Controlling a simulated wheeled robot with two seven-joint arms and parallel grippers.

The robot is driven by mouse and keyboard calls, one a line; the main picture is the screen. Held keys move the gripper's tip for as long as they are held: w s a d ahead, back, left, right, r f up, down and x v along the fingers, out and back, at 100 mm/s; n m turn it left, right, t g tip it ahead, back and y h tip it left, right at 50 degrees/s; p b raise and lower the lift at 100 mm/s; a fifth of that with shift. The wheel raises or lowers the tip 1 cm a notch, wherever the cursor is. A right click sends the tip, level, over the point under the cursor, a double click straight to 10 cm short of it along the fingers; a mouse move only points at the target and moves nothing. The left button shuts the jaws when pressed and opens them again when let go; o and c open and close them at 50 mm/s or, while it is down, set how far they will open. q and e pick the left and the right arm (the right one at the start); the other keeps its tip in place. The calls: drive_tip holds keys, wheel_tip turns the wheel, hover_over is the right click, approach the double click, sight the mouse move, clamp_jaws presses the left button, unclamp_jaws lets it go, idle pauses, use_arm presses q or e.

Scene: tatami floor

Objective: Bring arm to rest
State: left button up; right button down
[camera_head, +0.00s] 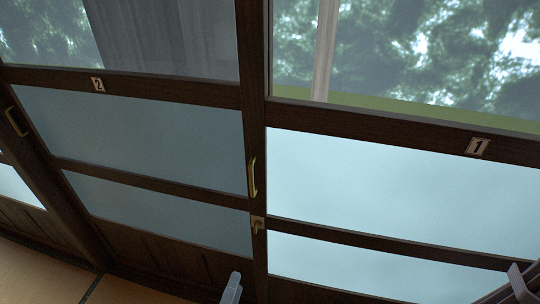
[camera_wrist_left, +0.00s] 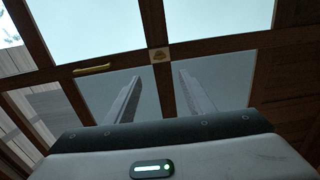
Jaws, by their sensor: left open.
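My left gripper (camera_head: 232,289) shows only as a grey finger end at the bottom edge of the head view. In the left wrist view the left gripper (camera_wrist_left: 159,80) has its two fingers well apart, with nothing between them. The fingers point toward the sliding doors, and the wrist view does not show contact. A grey part of mine, perhaps the right gripper (camera_head: 518,283), shows at the lower right corner of the head view. Its jaws cannot be made out.
Dark wooden doors with glass panes fill the head view, with number plates 2 (camera_head: 98,85) and 1 (camera_head: 477,147). A brass handle (camera_head: 252,177) sits above a small latch (camera_head: 258,224). Another handle (camera_head: 17,121) is at far left. Tatami floor (camera_head: 40,272) shows bottom left.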

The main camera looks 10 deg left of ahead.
use_arm(q)
drive_tip(key=s+f+m+g+h, duration=0.1)
drive_tip(key=s+f+m+g, duration=0.25)
drive_tip(key=f, duration=0.75)
drive_tip(key=s+f+m+g, duration=0.2)
drive_tip(key=f+m, duration=0.2)
drive_tip(key=f, duration=0.6)
drive_tip(key=s+f+m+g+h, duration=0.1)
drive_tip(key=s+f+m+g, duration=0.15)
drive_tip(key=f, duration=0.85)
drive_tip(key=s+a+f+m+g+y, duration=0.1)
drive_tip(key=s+a+f+m+g, duration=0.2)
drive_tip(key=s+f, duration=0.3)
drive_tip(key=s+a+f+m+g, duration=0.3)
drive_tip(key=s+f, duration=0.4)
drive_tip(key=s, duration=0.3)
drive_tip(key=s+a+f+m+g+y, duration=0.1)
drive_tip(key=s+a+f+m+g, duration=0.2)
drive_tip(key=s+f, duration=0.3)
drive_tip(key=s+m, duration=0.1)
drive_tip(key=s, duration=0.2)
drive_tip(key=shift+f+y, duration=0.15)
drive_tip(key=shift+y, duration=0.15)
drive_tip(key=shift+d, duration=0.1)
drive_tip(key=shift+c, duration=0.2)
